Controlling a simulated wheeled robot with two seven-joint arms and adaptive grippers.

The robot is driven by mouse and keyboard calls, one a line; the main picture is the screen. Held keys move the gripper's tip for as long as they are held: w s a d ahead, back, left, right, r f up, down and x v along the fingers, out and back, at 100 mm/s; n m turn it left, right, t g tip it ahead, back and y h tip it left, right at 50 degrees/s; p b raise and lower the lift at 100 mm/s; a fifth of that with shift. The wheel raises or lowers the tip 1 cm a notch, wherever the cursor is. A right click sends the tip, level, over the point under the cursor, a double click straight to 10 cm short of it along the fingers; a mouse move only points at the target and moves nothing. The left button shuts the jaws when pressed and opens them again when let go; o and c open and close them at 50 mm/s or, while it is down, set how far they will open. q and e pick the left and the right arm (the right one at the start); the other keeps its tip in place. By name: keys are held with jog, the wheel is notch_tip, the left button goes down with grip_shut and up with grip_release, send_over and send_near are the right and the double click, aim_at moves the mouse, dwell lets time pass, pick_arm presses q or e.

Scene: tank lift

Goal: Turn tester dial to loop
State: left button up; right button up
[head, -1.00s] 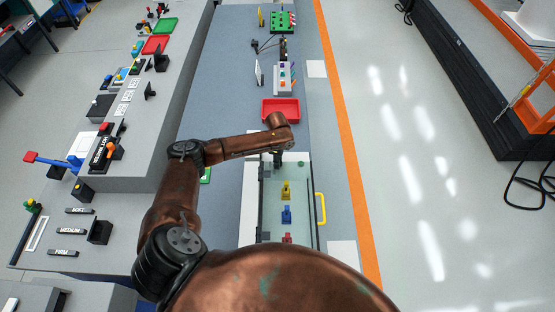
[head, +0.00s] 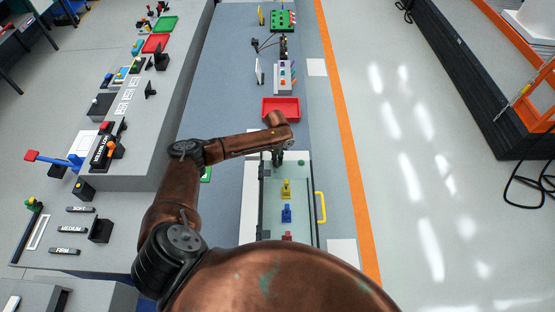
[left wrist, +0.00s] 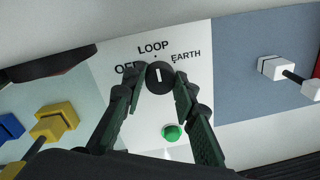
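The tester's white panel (left wrist: 195,100) fills the middle of the left wrist view, with the words OFF, LOOP and EARTH printed on it. The round black dial (left wrist: 160,77) sits below the words. Its white pointer line is nearly upright and aims at the mark under LOOP. My left gripper (left wrist: 159,82) has a finger on each side of the dial and appears closed on it. In the head view my left gripper (head: 278,159) is at the far end of the glass-topped case, and the dial cannot be made out. My right gripper is not in view.
A green button (left wrist: 172,132) is on the panel below the dial. Yellow, blue and red pieces (head: 286,213) stand in the case, which has a yellow handle (head: 320,208). A red tray (head: 281,110) lies just beyond my gripper. Open floor lies to the right.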

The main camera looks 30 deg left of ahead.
pick_arm(q)
jog(key=o, duration=0.5)
jog(key=r, duration=1.2)
jog(key=shift+s, duration=0.4)
